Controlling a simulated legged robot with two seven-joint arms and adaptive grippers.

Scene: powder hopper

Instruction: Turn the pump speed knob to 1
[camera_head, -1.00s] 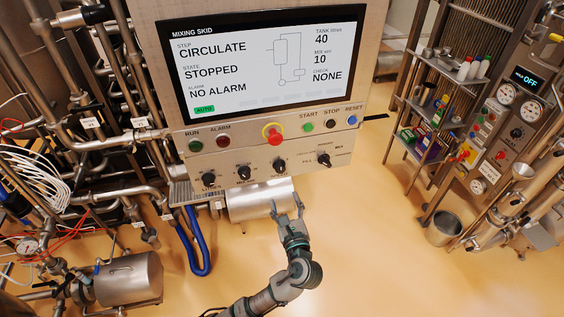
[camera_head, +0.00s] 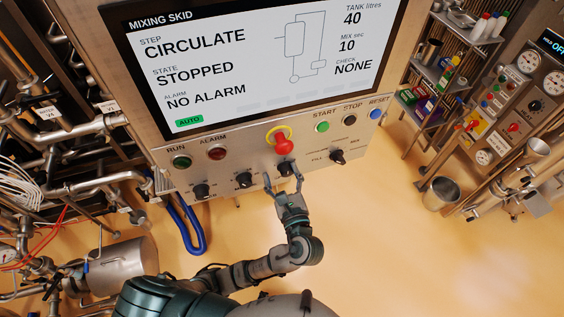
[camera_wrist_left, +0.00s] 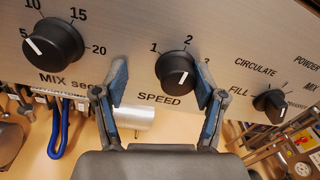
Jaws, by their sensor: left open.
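The pump speed knob (camera_wrist_left: 173,71) is black with a white pointer line. In the head view the knob (camera_head: 284,169) is on the panel below the red stop button. My left gripper (camera_head: 283,179) is open just below and in front of it. In the left wrist view its blue-padded fingers (camera_wrist_left: 161,80) stand either side of the knob, the right one nearer. I cannot tell whether either touches. My right gripper is not in view.
The MIX sec knob (camera_wrist_left: 53,42) is left of the speed knob, and the mode selector (camera_wrist_left: 271,103) is right of it. The red emergency stop (camera_head: 284,146) sits just above. The screen (camera_head: 265,60) reads CIRCULATE and STOPPED. Open floor lies below and right.

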